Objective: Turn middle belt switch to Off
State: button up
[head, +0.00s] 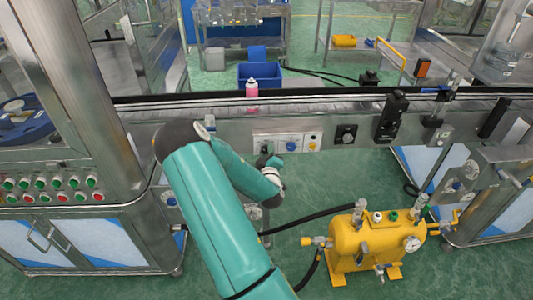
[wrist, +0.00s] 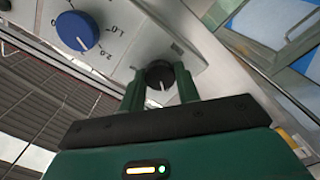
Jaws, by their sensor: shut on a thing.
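The switch is a black round knob (wrist: 160,74) with a white pointer line, on a light metal panel in the wrist view. My gripper (wrist: 161,88) has its two dark green fingers on either side of this knob and is shut on it. The pointer line shows between the fingers; the switch's position labels are not readable. In the head view, my gripper (head: 268,161) is at the left end of the small control panel (head: 277,138) on the conveyor's front, and it largely hides the knob there.
A blue dial (wrist: 77,30) with a numbered scale sits beside the black knob; it also shows in the head view (head: 291,146). A pink bottle (head: 252,89) stands on the conveyor (head: 310,107). A yellow tank (head: 362,242) with hoses stands on the floor at right.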

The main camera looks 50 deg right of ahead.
jog(key=shift+s, duration=0.1)
jog(key=o, duration=1)
jog(key=v, duration=1.3)
jog(key=shift+s+a, duration=0.25)
jog(key=shift+a, duration=0.1)
